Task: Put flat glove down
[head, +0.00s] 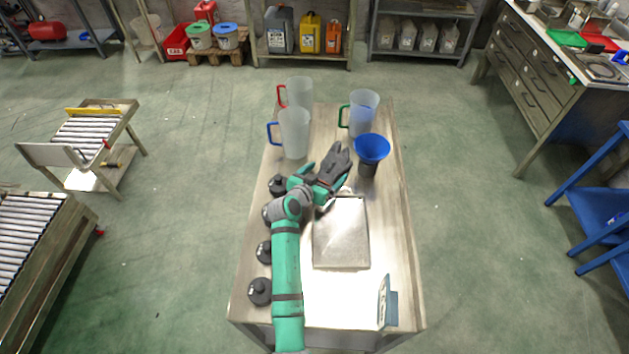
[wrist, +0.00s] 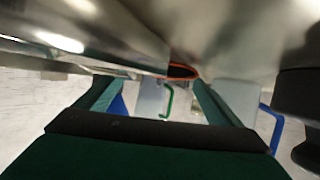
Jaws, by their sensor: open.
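A dark grey glove (head: 337,161) shows in the head view in the middle of the table, just beyond my gripper (head: 318,188), left of the blue funnel. Whether it lies on the table or rests against my gripper, I cannot tell. My gripper is open, low over the table; the arm partly hides what is under it. In the wrist view the two green fingers of my gripper (wrist: 155,86) stand apart. No glove is clear between them; a small dark shape with an orange rim (wrist: 183,71) shows near the right finger.
A metal tray (head: 341,245) lies right of my arm. A blue funnel (head: 372,149) on a dark base stands to the right. Clear jugs with red, blue (head: 294,133) and green (head: 364,112) handles stand behind. Several black knobbed pieces (head: 260,291) line the left edge. A small sign (head: 384,302) stands front right.

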